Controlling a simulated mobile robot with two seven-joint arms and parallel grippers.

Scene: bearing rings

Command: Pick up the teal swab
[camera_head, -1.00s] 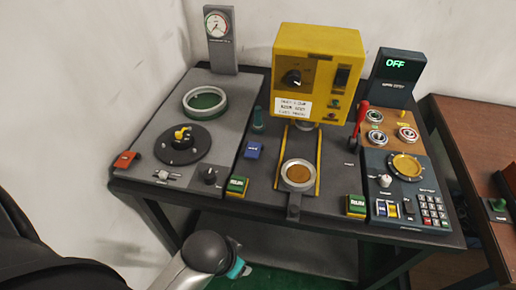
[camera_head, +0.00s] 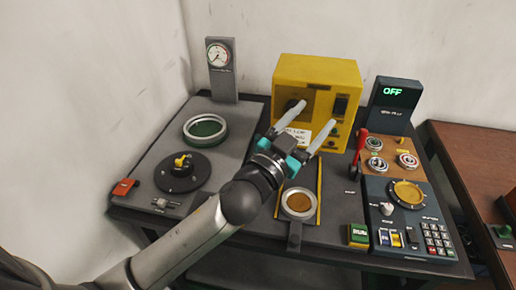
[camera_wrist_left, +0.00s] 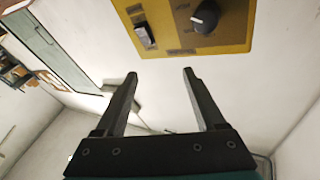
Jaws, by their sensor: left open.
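My left gripper (camera_head: 320,114) is open and empty, raised over the middle of the bench with its two pale fingers pointing toward the yellow machine (camera_head: 317,75). In the left wrist view its fingers (camera_wrist_left: 160,73) stand apart with nothing between them, and the yellow machine (camera_wrist_left: 218,38) shows at the top. The teal swab cannot be made out now; the spot where a small upright teal item stood earlier is covered by my left wrist. My right gripper is not in view.
A grey panel holds a ring (camera_head: 205,129), a dark disc (camera_head: 182,172) and a gauge (camera_head: 220,55). A round cup (camera_head: 299,203) sits in front of the yellow machine. A red lever (camera_head: 361,145), control panel (camera_head: 407,193) and OFF display (camera_head: 393,92) are at right.

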